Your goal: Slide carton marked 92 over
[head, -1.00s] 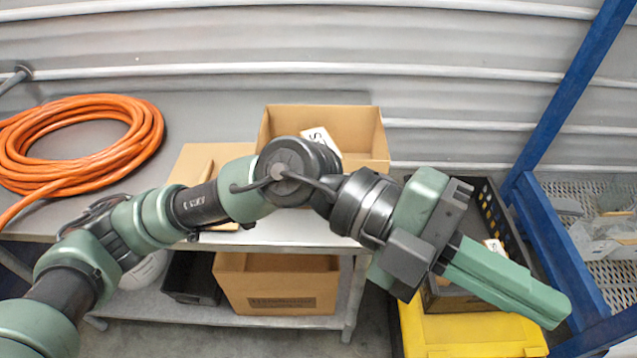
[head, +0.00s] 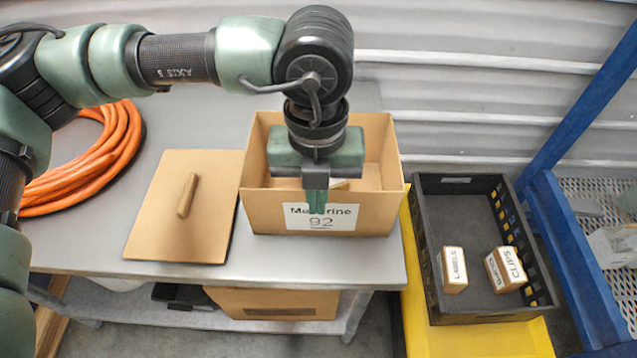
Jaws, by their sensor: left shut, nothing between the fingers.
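The open carton marked 92 (head: 375,222) stands upright on the grey table near its right end. A white label on its front wall reads 92, with a word above it partly hidden by my gripper. My left gripper (head: 317,208) points down over the carton, shut and empty. Its fingertips overlap the top of the front label; whether they touch the wall I cannot tell. Something pale lies inside the carton, mostly hidden by the gripper. My right gripper is not in view.
A flat cardboard lid (head: 215,225) with a handle lies left of the carton. An orange hose coil (head: 105,165) is further left. A black crate (head: 470,318) holding two small boxes sits on a yellow stand (head: 440,340) to the right. A blue frame (head: 585,270) rises beyond it.

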